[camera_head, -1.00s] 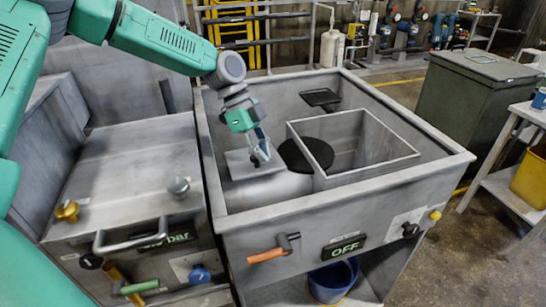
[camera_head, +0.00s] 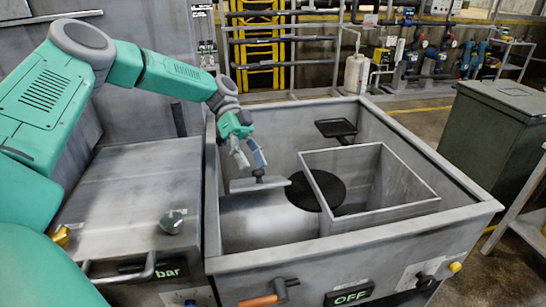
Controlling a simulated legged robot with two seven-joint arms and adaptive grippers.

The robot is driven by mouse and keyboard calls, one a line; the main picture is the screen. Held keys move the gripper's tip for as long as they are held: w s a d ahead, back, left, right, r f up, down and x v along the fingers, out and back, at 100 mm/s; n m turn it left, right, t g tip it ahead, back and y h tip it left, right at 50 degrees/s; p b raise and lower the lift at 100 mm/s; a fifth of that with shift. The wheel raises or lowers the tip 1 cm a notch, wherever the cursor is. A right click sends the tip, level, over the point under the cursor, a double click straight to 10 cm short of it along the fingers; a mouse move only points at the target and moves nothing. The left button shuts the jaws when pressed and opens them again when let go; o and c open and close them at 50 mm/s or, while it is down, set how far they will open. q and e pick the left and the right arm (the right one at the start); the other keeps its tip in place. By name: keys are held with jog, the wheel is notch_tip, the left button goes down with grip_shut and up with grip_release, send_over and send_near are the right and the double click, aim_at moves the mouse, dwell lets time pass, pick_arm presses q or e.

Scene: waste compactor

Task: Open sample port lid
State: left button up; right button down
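The lid (camera_head: 246,186) looks like a flat grey plate with a small dark knob (camera_head: 259,175). It sits on top of a rounded grey metal body (camera_head: 265,218) inside the large open metal bin. My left gripper (camera_head: 251,163) hangs just above the plate, its fingers spread apart and pointing down. The fingertips are close to the knob, one beside or above it; I cannot tell whether they touch. Nothing shows between the fingers. What lies under the plate is hidden. My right gripper is out of view.
The bin's rim (camera_head: 352,236) surrounds the work area. An open square box (camera_head: 390,212), a black round disc (camera_head: 314,190) and a small black tray (camera_head: 336,128) lie to the right of the lid. A grey cabinet (camera_head: 130,205) with a handle adjoins on the left.

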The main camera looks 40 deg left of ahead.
pick_arm(q)
jog(key=shift+s+a, duration=0.25)
jog(key=shift+a, duration=0.6)
jog(key=shift+w+a, duration=0.2)
jog(key=shift+w+a+r, duration=0.15)
jog(key=shift+w, duration=0.15)
jog(key=s+v, duration=0.1)
jog(key=v, duration=1)
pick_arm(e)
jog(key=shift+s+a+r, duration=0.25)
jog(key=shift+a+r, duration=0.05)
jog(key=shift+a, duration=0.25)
pick_arm(q)
jog(key=shift+w, duration=0.1)
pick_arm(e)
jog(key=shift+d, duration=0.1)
